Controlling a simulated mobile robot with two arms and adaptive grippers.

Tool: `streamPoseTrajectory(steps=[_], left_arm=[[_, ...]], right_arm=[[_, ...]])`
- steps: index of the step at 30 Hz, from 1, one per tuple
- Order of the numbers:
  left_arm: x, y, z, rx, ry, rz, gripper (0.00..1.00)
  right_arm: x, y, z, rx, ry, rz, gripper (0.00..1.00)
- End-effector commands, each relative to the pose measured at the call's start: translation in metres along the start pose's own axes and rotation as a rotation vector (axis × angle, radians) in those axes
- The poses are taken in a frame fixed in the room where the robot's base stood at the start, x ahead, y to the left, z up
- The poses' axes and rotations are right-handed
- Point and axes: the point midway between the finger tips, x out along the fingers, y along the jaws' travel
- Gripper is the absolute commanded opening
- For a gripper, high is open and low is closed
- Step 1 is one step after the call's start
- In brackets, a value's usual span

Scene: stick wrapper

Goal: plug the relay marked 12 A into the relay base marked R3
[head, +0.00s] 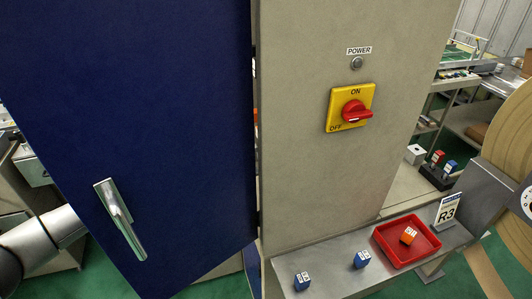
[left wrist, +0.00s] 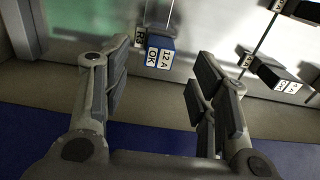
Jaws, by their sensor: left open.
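In the left wrist view a blue relay (left wrist: 159,52) with white labels reading "12 A" and "OK" sits against a pale metal panel. A label reading R3 (left wrist: 140,37) is right beside it. The base behind the relay is hidden, so I cannot tell how deeply it is seated. My left gripper (left wrist: 158,75) is open and empty, its fingers apart on either side of the relay's line and short of it. In the head view the left gripper is hidden behind the blue door. My right gripper is not in view.
The blue cabinet door (head: 150,120) stands open, with a metal handle. Two blue relays (head: 302,281) (head: 362,259) lie on the grey shelf (head: 330,285). Black blocks (left wrist: 272,75) show right in the wrist view.

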Motion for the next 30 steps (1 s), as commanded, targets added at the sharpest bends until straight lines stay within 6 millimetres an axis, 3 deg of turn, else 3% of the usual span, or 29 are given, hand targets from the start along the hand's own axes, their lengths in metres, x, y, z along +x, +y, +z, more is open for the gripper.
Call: streamPoseTrajectory(steps=[3, 9, 30], left_arm=[[-0.025, 0.0, 0.0, 0.0, -0.002, 0.001, 0.54], [-0.047, 0.0, 0.0, 0.0, 0.0, 0.0, 0.54], [-0.052, 0.0, 0.0, 0.001, 0.001, 0.0, 0.54]], right_arm=[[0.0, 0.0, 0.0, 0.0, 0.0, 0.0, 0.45], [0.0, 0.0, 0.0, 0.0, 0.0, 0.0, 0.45], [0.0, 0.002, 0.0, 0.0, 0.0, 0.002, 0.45]])
